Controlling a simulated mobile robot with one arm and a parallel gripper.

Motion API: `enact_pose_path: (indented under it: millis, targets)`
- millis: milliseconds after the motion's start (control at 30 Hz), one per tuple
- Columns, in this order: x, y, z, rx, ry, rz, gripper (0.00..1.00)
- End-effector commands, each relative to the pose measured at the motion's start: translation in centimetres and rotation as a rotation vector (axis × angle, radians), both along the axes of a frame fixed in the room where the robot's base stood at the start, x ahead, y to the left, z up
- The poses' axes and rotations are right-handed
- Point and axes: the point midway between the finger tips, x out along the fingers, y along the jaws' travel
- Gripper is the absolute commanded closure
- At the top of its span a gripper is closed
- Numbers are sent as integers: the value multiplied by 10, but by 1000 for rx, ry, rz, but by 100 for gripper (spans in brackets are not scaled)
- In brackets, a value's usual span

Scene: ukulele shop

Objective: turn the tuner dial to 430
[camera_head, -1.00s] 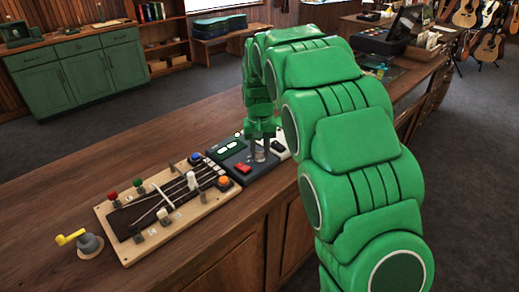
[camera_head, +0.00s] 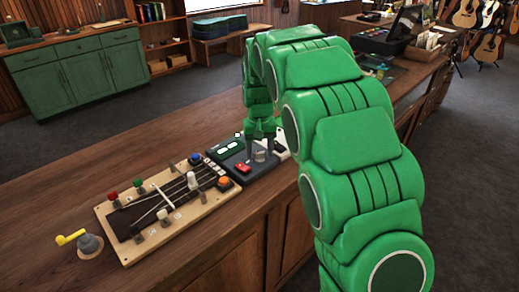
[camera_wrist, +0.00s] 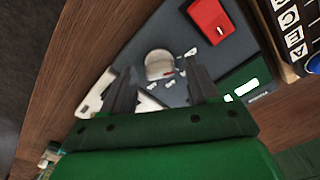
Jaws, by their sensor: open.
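The tuner (camera_head: 228,148) is a dark grey box on the counter, with a green display and a red rocker switch (camera_head: 242,168). In the wrist view the red switch (camera_wrist: 209,21) shows at the top. The tuner dial (camera_wrist: 160,65) is a pale round knob with a small red mark, and small white labels lie beside it. The dial also shows in the head view (camera_head: 260,156). My gripper (camera_wrist: 157,72) is open, its two dark fingers on either side of the dial. I cannot tell whether they touch it. The display's reading is not legible.
A wooden board (camera_head: 165,210) with a fretboard, strings and coloured knobs lies left of the tuner. A grey crank with a yellow handle (camera_head: 72,238) stands at the counter's left. Bare counter (camera_head: 120,165) lies behind the board.

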Motion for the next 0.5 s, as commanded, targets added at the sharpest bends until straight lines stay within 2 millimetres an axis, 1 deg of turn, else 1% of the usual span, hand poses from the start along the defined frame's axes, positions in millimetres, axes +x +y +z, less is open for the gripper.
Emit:
enact_pose_path:
  millis: [133,267,500]
  targets:
    - [0,0,4,0,-1,0,40]
    - [1,0,14,1,-3,0,40]
    - [0,0,47,0,-1,0,40]
